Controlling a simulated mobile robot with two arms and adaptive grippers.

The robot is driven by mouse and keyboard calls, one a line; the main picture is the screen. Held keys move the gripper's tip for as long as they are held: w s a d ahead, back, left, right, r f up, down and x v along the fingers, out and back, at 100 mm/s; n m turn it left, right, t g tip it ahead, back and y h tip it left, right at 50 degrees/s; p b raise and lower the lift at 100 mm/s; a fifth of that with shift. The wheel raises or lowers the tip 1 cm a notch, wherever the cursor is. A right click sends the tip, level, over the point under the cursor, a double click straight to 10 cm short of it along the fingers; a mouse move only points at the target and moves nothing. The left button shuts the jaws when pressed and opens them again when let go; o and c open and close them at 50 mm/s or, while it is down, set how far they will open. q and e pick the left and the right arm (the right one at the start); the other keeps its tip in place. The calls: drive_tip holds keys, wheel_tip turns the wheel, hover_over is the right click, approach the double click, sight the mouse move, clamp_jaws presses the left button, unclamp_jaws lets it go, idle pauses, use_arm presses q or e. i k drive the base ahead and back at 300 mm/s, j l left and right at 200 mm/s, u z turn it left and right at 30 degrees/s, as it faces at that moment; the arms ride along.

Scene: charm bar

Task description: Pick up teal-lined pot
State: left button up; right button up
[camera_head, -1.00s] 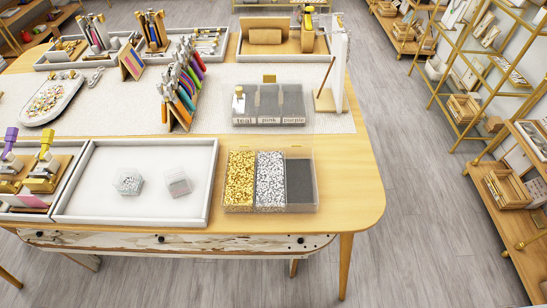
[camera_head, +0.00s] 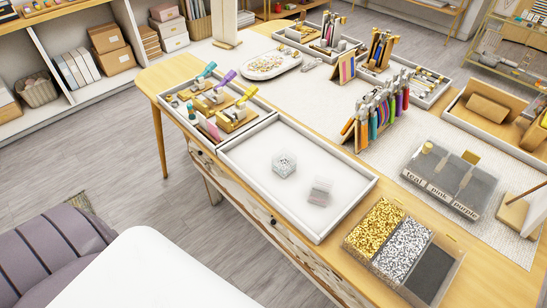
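Two small clear pots stand apart in the white tray (camera_head: 245,158) on the wooden table. The left pot (camera_head: 284,166) is many-sided, holds pale speckled contents and has a faint teal tint. The right pot (camera_head: 319,192) is boxier, with a greyish-pink tint. Both are small in the view, so I cannot be certain which has the teal lining. Neither of my grippers is in view, and nothing touches the pots.
A divided box (camera_head: 450,250) of gold and silver bits stands right of the tray. A labelled clear box (camera_head: 412,172) lies behind it. Coloured-handled tools (camera_head: 372,115) stand behind the tray, with a tool tray (camera_head: 265,112) to its left. A purple seat (camera_head: 40,250) is at lower left.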

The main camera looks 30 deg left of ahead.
sight(284, 162)
drive_tip(key=j+u, duration=0.1)
drive_tip(key=u, duration=0.3)
drive_tip(key=k+j+u, duration=0.1)
drive_tip(key=u, duration=0.3)
